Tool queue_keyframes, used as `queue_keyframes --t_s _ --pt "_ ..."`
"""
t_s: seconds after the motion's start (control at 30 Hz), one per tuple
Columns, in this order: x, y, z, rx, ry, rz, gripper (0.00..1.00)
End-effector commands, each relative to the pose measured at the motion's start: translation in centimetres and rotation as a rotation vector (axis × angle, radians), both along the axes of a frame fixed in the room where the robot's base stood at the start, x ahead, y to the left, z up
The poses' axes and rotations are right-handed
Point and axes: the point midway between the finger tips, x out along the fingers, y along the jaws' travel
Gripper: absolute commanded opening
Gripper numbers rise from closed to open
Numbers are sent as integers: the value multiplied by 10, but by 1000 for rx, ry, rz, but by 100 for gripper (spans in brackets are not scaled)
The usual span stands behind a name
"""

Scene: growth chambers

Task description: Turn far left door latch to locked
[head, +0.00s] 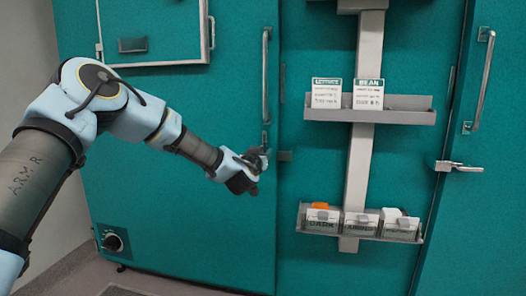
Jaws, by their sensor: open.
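The left teal door (185,215) carries a long vertical metal handle (266,75) near its right edge. A small metal piece of that door's latch (265,138) shows just below the handle. The rest of the latch is hidden behind my gripper, so I cannot tell which way it is turned. My gripper (259,160) is open at the latch, beside the door's right edge. I cannot tell whether its fingers touch the latch or stand around it. A grey keeper plate (285,156) sits on the frame just right of the gripper.
A grey post holds an upper shelf (410,117) with two cards and a lower rack (332,233) with several labelled packets. The right teal door (480,225) has a handle (484,80) and a horizontal latch lever (460,167). A dial (113,241) is low on the left door.

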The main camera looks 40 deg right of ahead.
Motion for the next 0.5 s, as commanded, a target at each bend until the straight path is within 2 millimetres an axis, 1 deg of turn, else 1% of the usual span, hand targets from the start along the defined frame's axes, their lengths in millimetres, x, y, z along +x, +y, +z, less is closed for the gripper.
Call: queue_keyframes --t_s 0.1,0.2,0.5 --pt "6 -11 0 -1 2 -1 50" --pt "9 -16 0 0 0 -2 50" --pt "10 -18 0 1 1 -2 50"
